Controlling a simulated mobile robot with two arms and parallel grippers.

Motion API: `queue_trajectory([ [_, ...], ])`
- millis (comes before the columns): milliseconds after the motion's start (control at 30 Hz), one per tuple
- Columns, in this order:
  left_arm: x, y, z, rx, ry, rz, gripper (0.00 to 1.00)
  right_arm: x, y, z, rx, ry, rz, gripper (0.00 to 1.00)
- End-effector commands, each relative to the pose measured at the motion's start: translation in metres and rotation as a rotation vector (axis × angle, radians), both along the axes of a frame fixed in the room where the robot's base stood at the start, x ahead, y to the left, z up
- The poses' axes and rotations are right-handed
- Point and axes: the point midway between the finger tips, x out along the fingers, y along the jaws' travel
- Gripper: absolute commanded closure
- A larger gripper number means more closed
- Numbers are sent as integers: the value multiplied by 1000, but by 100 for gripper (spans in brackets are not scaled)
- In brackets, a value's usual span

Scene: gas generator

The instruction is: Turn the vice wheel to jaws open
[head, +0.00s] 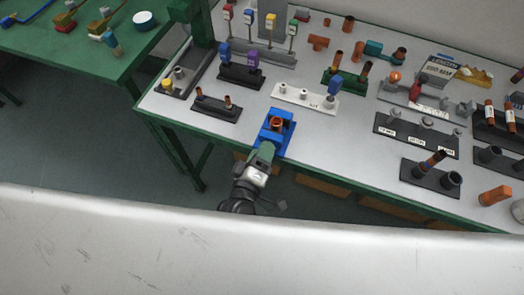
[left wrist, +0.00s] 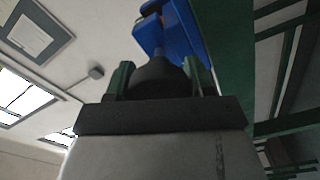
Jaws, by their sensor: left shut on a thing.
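The blue vice (head: 285,139) stands at the front edge of the grey table, with a copper-coloured pipe piece (head: 277,122) between its jaws. My left gripper (head: 263,153) is at the near side of the vice, just off the table edge. In the left wrist view the blue vice (left wrist: 178,30) shows beyond the gripper. There the green fingers of my left gripper (left wrist: 160,76) are shut on the dark round vice wheel (left wrist: 158,78), one on each side. The gripper hides most of the wheel in the head view. My right gripper is not in view.
Labelled black stands (head: 416,134) are to the right. Bare tabletop (head: 340,150) lies right of the vice. A green table (head: 95,45) is at the upper left.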

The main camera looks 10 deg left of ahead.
Motion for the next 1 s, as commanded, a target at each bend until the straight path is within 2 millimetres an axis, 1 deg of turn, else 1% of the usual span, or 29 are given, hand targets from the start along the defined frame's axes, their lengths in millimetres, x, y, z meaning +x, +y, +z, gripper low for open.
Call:
queue_trajectory([
  [200, 0, 1, -2, -178, 48, 0, 71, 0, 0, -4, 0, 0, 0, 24],
  [500, 0, 1, -4, -346, 94, -1, 71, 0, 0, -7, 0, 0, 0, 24],
  [733, 0, 1, -4, -408, 111, -1, 71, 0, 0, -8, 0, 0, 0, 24],
  [1000, 0, 1, -4, -423, 116, 0, 71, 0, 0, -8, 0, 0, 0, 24],
])
